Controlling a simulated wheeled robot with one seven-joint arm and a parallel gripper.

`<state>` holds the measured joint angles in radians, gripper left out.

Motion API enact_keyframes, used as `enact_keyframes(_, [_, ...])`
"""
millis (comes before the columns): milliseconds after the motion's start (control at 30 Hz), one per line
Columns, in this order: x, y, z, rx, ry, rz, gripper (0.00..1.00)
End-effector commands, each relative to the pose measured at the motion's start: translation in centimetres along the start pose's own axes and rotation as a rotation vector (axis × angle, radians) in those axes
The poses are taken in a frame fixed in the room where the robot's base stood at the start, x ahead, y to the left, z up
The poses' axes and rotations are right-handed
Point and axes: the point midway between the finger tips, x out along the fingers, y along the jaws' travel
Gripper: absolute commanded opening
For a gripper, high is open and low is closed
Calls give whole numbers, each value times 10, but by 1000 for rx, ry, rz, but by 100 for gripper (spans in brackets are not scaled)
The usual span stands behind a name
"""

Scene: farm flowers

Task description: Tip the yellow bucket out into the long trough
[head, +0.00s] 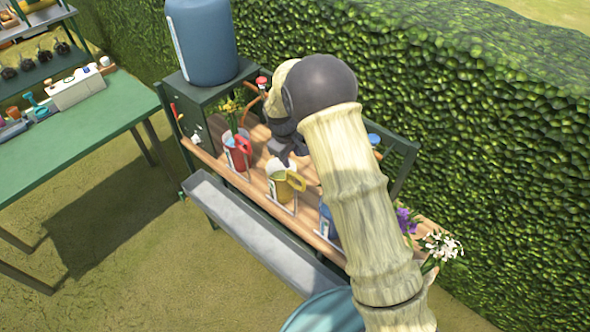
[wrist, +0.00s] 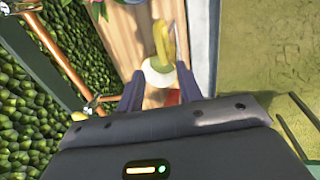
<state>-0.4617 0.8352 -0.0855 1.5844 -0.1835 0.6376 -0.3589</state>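The yellow bucket (head: 292,183), with a yellow handle and a pale round top, stands on the wooden shelf (head: 257,187) in the head view. The long grey trough (head: 250,228) runs along the front of the shelf, lower down. My gripper (head: 285,158) is just above and behind the bucket, partly hidden by my own arm. In the wrist view its two dark fingers (wrist: 158,82) are spread apart, with the bucket (wrist: 160,45) showing between and beyond their tips. I cannot tell whether either finger touches it.
A red bucket (head: 239,158) stands left of the yellow one, and a blue one (head: 327,224) to the right, partly behind my arm. A large blue tank (head: 203,42) is at the left end. White flowers (head: 441,246) are at the right. A hedge (head: 470,130) closes the back.

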Motion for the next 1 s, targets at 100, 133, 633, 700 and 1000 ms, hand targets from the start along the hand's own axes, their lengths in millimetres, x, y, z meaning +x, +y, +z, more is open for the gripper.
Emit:
enact_keyframes(100, [19,0,1,0,-3,-1,36])
enact_keyframes(133, [24,0,0,0,-2,-1,36])
enact_keyframes(633, [92,0,0,1,0,0,36])
enact_keyframes(700, [96,0,0,1,1,0,36])
enact_keyframes(1000, [99,0,0,1,1,0,36])
